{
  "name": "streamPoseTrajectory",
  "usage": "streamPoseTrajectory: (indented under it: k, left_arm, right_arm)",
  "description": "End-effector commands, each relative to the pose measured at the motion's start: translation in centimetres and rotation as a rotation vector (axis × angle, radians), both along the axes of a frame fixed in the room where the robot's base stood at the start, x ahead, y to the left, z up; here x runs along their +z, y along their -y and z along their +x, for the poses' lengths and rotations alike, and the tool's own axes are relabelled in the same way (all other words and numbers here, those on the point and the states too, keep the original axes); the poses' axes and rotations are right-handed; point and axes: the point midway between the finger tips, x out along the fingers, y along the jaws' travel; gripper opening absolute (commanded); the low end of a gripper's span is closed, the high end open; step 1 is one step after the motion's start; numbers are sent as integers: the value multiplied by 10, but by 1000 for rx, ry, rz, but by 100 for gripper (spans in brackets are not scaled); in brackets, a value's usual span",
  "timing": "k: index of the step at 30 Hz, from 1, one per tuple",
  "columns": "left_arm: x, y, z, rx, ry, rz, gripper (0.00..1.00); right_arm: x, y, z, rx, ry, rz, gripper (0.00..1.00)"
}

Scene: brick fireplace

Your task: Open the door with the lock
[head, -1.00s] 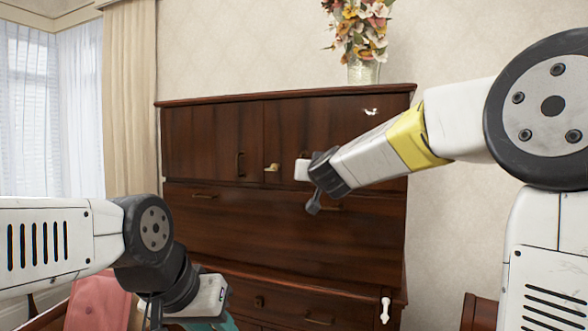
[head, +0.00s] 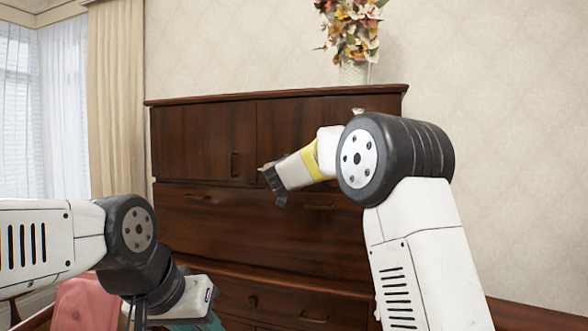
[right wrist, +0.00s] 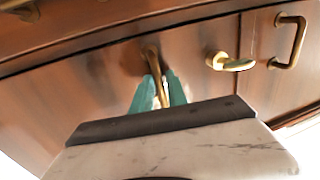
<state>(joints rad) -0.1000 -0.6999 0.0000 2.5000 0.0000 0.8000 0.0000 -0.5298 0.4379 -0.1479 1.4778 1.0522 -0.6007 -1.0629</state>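The dark wooden cabinet (head: 210,140) has two upper doors. A brass lever lock (right wrist: 230,63) and a brass pull handle (right wrist: 288,42) show in the right wrist view, which looks upside down; the left door's handle also shows in the head view (head: 234,165). My right gripper (right wrist: 160,80) has green fingers on either side of another brass piece (right wrist: 150,58) on the cabinet front. Whether they press on it I cannot tell. In the head view my right arm hides part of the right door. My left gripper (head: 195,326) is partly visible at the bottom edge.
A vase of flowers (head: 355,72) stands on top of the cabinet. Drawers with brass handles (head: 313,319) lie below the doors. A pink thing (head: 80,305) is at lower left. Curtains (head: 117,100) hang by the window on the left.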

Motion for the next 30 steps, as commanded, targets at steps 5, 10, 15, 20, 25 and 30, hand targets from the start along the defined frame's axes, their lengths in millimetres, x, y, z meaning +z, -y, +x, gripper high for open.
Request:
streamPoseTrajectory:
  k: [5, 10, 15, 20, 25, 30]
  left_arm:
    - [0, 0, 0, 0, 0, 0, 30]
    - [0, 0, 0, 0, 0, 0, 30]
    - [0, 0, 0, 0, 0, 0, 30]
    - [0, 0, 0, 0, 0, 0, 30]
    - [0, 0, 0, 0, 0, 0, 30]
    - [0, 0, 0, 0, 0, 0, 30]
  right_arm:
    - [0, 0, 1, 1, 0, 0, 19]
    - [0, 0, 1, 1, 0, 0, 1]
    - [0, 0, 1, 1, 0, 0, 0]
    - [0, 0, 1, 1, 0, 0, 0]
    - [0, 0, 1, 1, 0, 0, 0]
    - [0, 0, 1, 1, 0, 0, 0]
